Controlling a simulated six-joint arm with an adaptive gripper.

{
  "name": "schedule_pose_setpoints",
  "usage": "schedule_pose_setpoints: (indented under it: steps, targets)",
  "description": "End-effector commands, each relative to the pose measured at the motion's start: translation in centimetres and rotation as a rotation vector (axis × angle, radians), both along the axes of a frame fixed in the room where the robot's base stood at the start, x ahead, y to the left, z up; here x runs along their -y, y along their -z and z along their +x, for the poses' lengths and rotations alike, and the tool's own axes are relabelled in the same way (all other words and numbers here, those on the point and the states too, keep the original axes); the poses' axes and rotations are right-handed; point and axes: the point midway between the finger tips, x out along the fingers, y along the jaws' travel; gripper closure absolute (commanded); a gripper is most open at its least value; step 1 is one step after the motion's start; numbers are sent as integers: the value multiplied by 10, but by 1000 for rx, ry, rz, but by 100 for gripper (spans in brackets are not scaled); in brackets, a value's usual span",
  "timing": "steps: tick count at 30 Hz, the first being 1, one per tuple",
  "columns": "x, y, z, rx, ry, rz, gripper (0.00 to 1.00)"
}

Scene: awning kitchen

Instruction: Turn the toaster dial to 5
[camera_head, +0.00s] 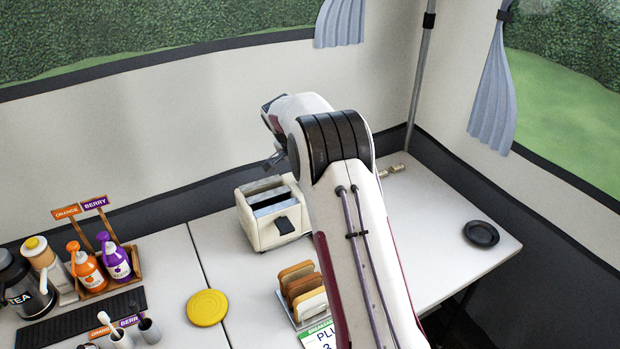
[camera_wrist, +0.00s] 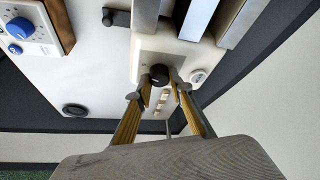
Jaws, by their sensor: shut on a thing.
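The cream toaster (camera_head: 262,236) stands on the white table left of my arm, with its slots on top and a dark lever on its near end. In the wrist view the toaster (camera_wrist: 150,46) shows a side face with a black dial (camera_wrist: 158,74). My gripper (camera_wrist: 160,84) has its two fingers on either side of this dial and is shut on it. A pale round button sits beside the dial, and a row of small light marks lies below it. The dial's numbers and pointer cannot be read. In the head view my arm hides the dial.
A rack of bread slices (camera_head: 303,290) stands in front of the toaster, near a partly hidden card. A yellow disc (camera_head: 207,307) lies to its left. A black round dish (camera_head: 481,233) lies at right. A panel with blue knobs (camera_wrist: 20,27) shows in the wrist view.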

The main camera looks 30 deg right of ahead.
Motion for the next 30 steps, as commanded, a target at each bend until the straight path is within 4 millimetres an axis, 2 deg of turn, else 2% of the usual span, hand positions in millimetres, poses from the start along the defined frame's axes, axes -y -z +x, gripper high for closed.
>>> schedule_pose_setpoints:
  steps: [7, 8, 9, 23, 30]
  targets:
    - [-1, 2, -1, -3, 1, 2, 100]
    - [-1, 2, -1, -3, 1, 3, 71]
    - [-1, 2, -1, -3, 1, 3, 63]
    - [-1, -2, -1, 0, 0, 1, 63]
    - [-7, -18, -4, 4, -2, 1, 63]
